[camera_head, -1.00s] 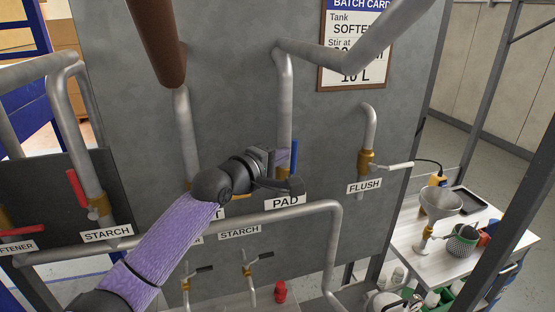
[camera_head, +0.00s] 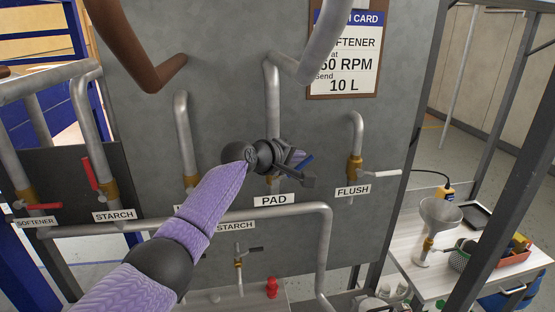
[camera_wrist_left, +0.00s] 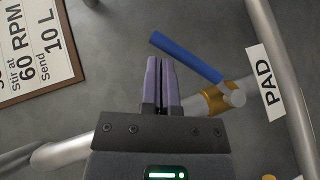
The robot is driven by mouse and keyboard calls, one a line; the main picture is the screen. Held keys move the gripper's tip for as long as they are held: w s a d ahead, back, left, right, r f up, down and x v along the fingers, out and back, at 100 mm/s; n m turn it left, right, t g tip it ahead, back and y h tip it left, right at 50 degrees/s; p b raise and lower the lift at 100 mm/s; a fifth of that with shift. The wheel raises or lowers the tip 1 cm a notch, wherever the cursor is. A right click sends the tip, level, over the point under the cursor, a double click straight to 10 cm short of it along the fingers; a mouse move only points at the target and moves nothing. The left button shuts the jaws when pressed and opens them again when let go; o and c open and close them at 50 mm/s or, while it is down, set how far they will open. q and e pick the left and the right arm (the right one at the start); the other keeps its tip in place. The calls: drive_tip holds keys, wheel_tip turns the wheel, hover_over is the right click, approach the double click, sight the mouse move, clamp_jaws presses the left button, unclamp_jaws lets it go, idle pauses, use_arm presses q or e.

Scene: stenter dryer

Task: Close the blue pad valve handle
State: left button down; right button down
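The blue pad valve handle (camera_head: 305,163) slants up to the right from its valve on the pad pipe, above the PAD label (camera_head: 274,200). In the left wrist view, the blue handle (camera_wrist_left: 187,56) runs at an angle to the pipe from the brass valve body (camera_wrist_left: 214,101). My left gripper (camera_head: 297,156) is at this valve and partly hides it in the head view. Its purple fingers (camera_wrist_left: 160,62) are together with nothing between them. They are beside the handle; I cannot tell whether they touch it. My right gripper is not in view.
The flush valve (camera_head: 355,168) with a white handle is to the right. The starch valve's red handle (camera_head: 90,174) is at the left. A horizontal pipe (camera_head: 285,214) runs below the labels. A table (camera_head: 427,281) with a funnel (camera_head: 439,214) stands at the lower right.

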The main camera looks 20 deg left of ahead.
use_arm(q)
drive_tip(key=shift+w+d+f, duration=0.5)
drive_tip(key=shift+d+f, duration=0.2)
drive_tip(key=shift+d, duration=0.15)
drive_tip(key=shift+w+d+f, duration=0.1)
drive_tip(key=shift+f, duration=0.05)
drive_tip(key=f, duration=0.1)
drive_tip(key=w+d+f+g+b, duration=0.1)
drive_tip(key=shift+d+f+m+y, duration=0.1)
drive_tip(key=shift+f+m+y, duration=0.2)
drive_tip(key=shift+y, duration=0.1)
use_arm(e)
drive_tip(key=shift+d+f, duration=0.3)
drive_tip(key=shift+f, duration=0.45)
use_arm(q)
drive_tip(key=shift+d+f+b, duration=0.1)
drive_tip(key=shift+f+b, duration=0.05)
drive_tip(key=shift+b, duration=0.2)
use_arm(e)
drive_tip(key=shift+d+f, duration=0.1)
